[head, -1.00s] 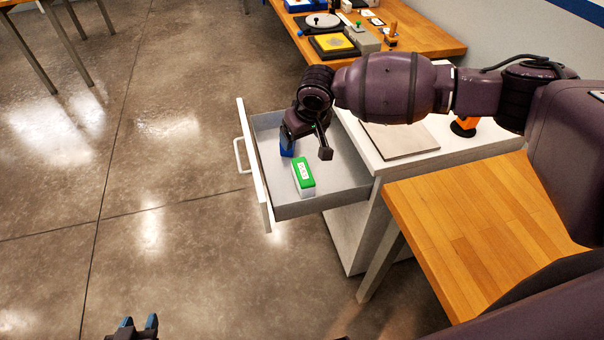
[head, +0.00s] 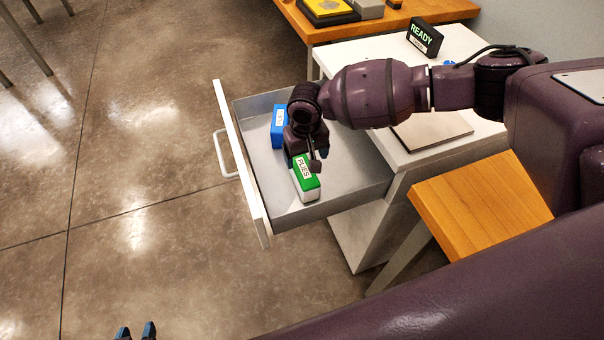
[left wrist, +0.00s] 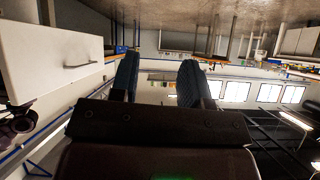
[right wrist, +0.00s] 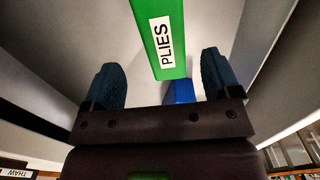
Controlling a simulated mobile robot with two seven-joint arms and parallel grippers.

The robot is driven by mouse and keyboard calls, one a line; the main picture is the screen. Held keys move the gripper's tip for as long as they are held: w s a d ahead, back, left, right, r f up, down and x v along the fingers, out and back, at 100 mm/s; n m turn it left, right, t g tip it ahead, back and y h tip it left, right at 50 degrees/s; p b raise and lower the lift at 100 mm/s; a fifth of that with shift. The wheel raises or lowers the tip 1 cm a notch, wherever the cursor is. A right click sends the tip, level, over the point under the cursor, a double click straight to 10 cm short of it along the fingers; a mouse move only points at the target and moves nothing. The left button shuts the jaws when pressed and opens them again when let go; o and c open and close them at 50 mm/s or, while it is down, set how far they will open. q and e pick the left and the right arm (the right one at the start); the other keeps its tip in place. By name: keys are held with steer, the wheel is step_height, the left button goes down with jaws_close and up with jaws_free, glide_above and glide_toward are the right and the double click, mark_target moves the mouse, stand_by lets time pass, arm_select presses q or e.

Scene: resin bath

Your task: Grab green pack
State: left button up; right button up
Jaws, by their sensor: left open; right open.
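The green pack (head: 306,184) has a white lower part and a label reading PLIES. It lies in the open drawer (head: 350,192), towards its near end. In the right wrist view the green pack (right wrist: 158,62) lies ahead, between the lines of the two fingers. My right gripper (head: 317,160) is over the drawer at the far end of the green pack, open and with nothing between its fingers (right wrist: 165,82). My left gripper (head: 136,330) is open and empty, low at the bottom edge of the head view; its fingers also show in the left wrist view (left wrist: 158,80).
A blue pack (head: 279,122) lies in the drawer beyond the green one and also shows in the right wrist view (right wrist: 180,92). The drawer's white front (head: 240,165) and walls surround the packs. A wooden table (head: 480,205) stands to the right.

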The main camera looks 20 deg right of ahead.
mark_target(303, 167)
step_height(303, 167, down, 3)
steer(key=shift+f+b, duration=0.35)
steer(key=shift+a+f, duration=0.1)
steer(key=shift+f, duration=0.2)
steer(key=f, duration=0.1)
steer(key=f+b, duration=0.1)
steer(key=f, duration=0.1)
steer(key=shift+w+a+f, duration=0.1)
steer(key=shift+w+f, duration=0.1)
steer(key=shift+f, duration=0.1)
steer(key=shift+f+b, duration=0.3)
steer(key=shift+r, duration=0.1)
steer(key=shift+c, duration=0.3)
steer(key=c, duration=1)
arm_select(q)
steer(key=shift+w+d+f, duration=0.1)
steer(key=shift+w+f, duration=0.05)
steer(key=shift+f, duration=0.3)
steer(key=shift+w+d+f, duration=0.1)
steer(key=shift+w+f, duration=0.05)
steer(key=shift+f, duration=0.3)
arm_select(e)
steer(key=shift+c, duration=0.4)
